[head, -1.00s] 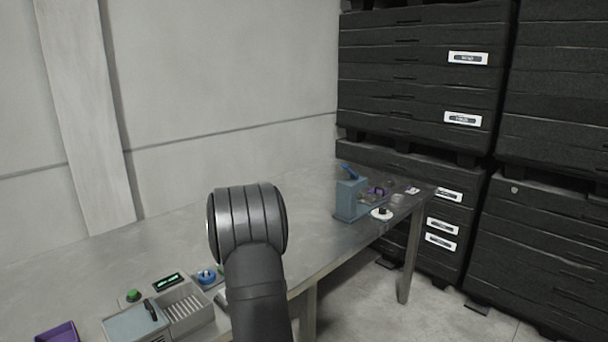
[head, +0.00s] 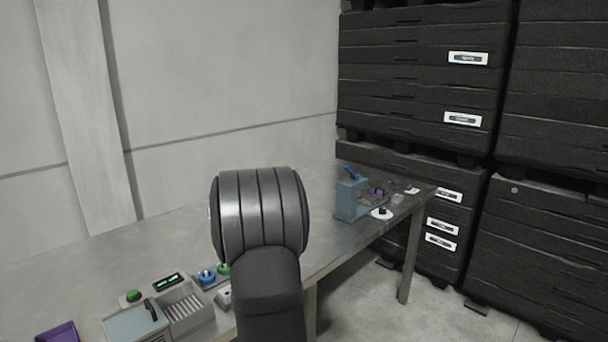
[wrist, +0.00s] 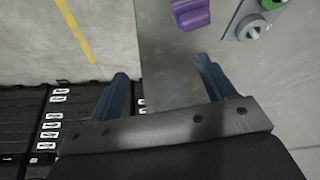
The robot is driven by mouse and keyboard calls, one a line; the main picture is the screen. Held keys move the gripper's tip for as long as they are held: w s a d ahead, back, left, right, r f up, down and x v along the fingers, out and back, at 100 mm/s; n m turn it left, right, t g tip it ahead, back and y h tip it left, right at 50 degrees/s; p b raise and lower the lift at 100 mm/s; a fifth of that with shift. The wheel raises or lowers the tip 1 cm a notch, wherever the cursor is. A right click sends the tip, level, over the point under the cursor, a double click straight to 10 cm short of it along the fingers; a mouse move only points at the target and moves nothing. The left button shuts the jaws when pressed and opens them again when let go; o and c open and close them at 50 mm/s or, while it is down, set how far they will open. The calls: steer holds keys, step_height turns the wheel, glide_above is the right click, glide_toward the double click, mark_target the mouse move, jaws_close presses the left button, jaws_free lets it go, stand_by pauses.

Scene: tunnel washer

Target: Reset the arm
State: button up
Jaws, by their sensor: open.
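My gripper (wrist: 163,88) shows in the wrist view with its two blue fingers spread wide apart and nothing between them. It hangs above the edge of the metal table (wrist: 165,75), with the floor to the left below it. In the head view my dark arm stands in front of the table (head: 310,200) and hides part of it. The gripper itself does not show in the head view.
A grey device with a green button (head: 133,296) and a slotted rack (head: 186,308) sit at the table's front left, near a purple tray (head: 58,333) and a blue knob (head: 207,276). A blue-grey holder (head: 350,198) stands farther right. Black stacked crates (head: 420,85) fill the right.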

steer(key=s+a+m, duration=0.1)
steer(key=s+a, duration=0.1)
steer(key=a, duration=0.5)
steer(key=s+a+f+m+h, duration=0.1)
steer(key=s+a, duration=0.1)
steer(key=a, duration=0.5)
steer(key=shift+s+f+m, duration=0.25)
steer(key=shift+m, duration=0.15)
steer(key=o, duration=0.6)
steer(key=shift+d, duration=0.1)
steer(key=shift+c, duration=0.2)
steer(key=s+d+n+t+y, duration=0.4)
steer(key=s+d+n, duration=0.15)
steer(key=s, duration=0.45)
steer(key=s+d+n+t+y, duration=0.3)
steer(key=s+d+n+t, duration=0.3)
steer(key=s, duration=0.4)
steer(key=w+a+f+g, duration=0.1)
steer(key=w+a+f, duration=0.3)
steer(key=w, duration=0.4)
steer(key=shift+w+a+f+n, duration=0.15)
steer(key=shift+w+n, duration=0.2)
